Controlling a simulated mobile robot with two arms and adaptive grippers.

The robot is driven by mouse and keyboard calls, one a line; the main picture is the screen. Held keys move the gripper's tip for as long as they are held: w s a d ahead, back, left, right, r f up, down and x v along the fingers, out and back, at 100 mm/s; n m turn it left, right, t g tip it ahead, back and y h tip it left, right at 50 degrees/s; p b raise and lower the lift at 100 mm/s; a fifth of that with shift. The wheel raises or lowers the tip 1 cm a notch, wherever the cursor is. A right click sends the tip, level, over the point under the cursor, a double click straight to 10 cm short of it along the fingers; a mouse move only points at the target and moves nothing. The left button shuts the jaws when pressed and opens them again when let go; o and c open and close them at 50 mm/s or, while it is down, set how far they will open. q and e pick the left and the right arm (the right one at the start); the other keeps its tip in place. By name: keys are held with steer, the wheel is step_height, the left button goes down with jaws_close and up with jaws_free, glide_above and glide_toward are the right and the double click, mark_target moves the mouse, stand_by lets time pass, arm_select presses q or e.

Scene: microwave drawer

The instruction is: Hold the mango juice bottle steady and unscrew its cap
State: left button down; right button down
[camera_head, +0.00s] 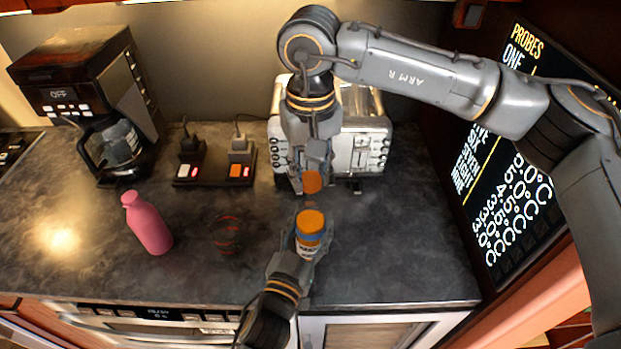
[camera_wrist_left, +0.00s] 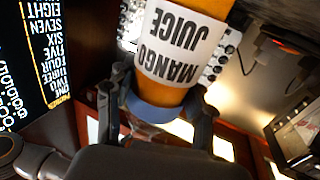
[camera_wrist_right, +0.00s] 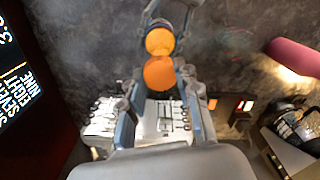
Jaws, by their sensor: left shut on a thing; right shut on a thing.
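The mango juice bottle (camera_head: 309,241) is orange with a white label and a blue band, near the counter's front edge. My left gripper (camera_head: 312,243) is shut on it. In the left wrist view, the label of the bottle (camera_wrist_left: 178,45) reads upside down and the fingers (camera_wrist_left: 155,105) flank the blue band. An orange cap (camera_head: 312,182) is between the fingertips of my right gripper (camera_head: 313,178), which is shut on it. The right wrist view shows the cap (camera_wrist_right: 159,73) apart from the bottle's orange top (camera_wrist_right: 160,40).
A silver toaster (camera_head: 362,150) stands behind my right gripper. A pink bottle (camera_head: 148,223), a coffee maker (camera_head: 92,85) and a power strip with plugs (camera_head: 213,177) are to the left. A dark glass-like object with reddish rings (camera_head: 228,235) stands on the counter. The right counter is clear.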

arm_select(q)
steer(key=shift+c, duration=2.1)
jaws_free()
steer(key=shift+s, duration=0.1)
